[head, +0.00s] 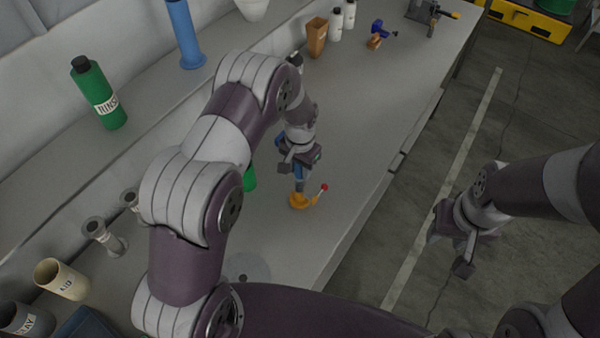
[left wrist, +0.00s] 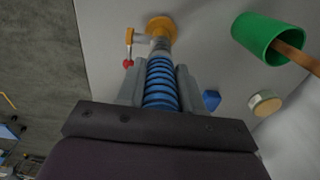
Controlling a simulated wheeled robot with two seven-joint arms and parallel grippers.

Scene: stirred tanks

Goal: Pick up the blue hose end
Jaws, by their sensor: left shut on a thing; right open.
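The blue ribbed hose end (left wrist: 161,82) stands between the fingers of my left gripper (left wrist: 158,88) in the left wrist view. The gripper is shut on it. In the head view my left gripper (head: 299,168) is above the bench, with a short piece of the blue hose (head: 300,186) showing below it. An orange fitting (head: 299,201) with a red-knobbed lever is right at the hose's lower end; I cannot tell whether they are joined. It also shows in the left wrist view (left wrist: 161,27). My right gripper (head: 452,254) is open and empty over the floor.
A green cup (left wrist: 263,38) holding a wooden stick is close to the left gripper. A green RINSE bottle (head: 98,95) and a blue cylinder (head: 186,38) stand on the back ledge. A brown holder (head: 316,38) is further along. The bench's front strip is mostly clear.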

